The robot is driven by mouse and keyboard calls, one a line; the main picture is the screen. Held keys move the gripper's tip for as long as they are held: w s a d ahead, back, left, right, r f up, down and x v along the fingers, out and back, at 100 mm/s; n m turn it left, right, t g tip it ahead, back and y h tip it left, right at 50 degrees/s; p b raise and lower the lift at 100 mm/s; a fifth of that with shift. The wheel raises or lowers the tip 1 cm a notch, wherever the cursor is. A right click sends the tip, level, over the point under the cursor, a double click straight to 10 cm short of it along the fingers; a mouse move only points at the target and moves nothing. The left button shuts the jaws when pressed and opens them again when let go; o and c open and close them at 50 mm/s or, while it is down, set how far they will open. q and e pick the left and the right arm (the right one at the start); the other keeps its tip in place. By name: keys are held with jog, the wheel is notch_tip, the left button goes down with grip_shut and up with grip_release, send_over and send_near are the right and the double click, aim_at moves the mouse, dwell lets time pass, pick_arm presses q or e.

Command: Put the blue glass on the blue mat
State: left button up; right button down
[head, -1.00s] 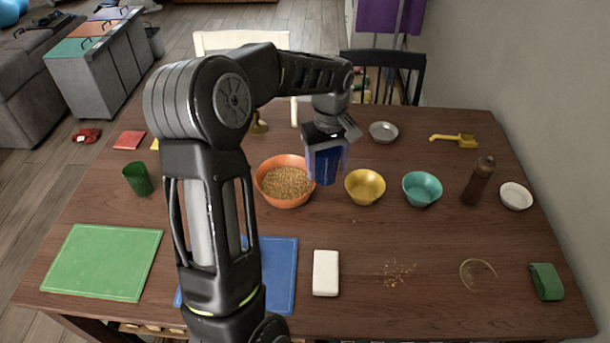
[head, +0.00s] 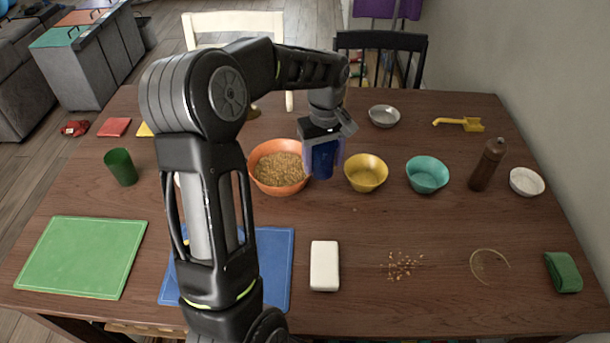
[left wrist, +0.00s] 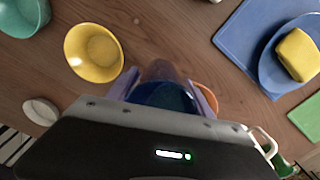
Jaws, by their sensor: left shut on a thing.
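The blue glass (head: 322,160) is between the fingers of my left gripper (head: 323,165), which is shut on it. It is over the far middle of the table, between the orange bowl and the yellow bowl; I cannot tell how high it is. The glass (left wrist: 163,95) also shows in the left wrist view, between the pale fingers. The blue mat (head: 278,265) lies at the front, partly hidden behind my left arm. In the left wrist view the mat (left wrist: 238,40) carries a blue dish with a yellow thing in it. My right gripper is not in view.
An orange bowl of grains (head: 279,180) and a yellow bowl (head: 366,176) flank the glass. A teal bowl (head: 427,176) and a brown bottle (head: 487,165) stand to the right. A white block (head: 324,266) lies beside the mat. A green mat (head: 82,256) is at left.

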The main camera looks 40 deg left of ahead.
pick_arm(q)
notch_tip(320, 180, down, 6)
dwell(0.4)
jog(key=shift+f+p, duration=0.45)
jog(key=shift+f, duration=1.4)
jog(key=shift+f, duration=0.1)
jog(key=shift+f, duration=0.15)
jog(key=o, duration=1.6)
jog(key=shift+c, duration=0.2)
notch_tip(320, 180, up, 12)
jog(key=shift+r+b, duration=0.25)
jog(key=shift+b, duration=0.1)
jog(key=shift+o, duration=0.4)
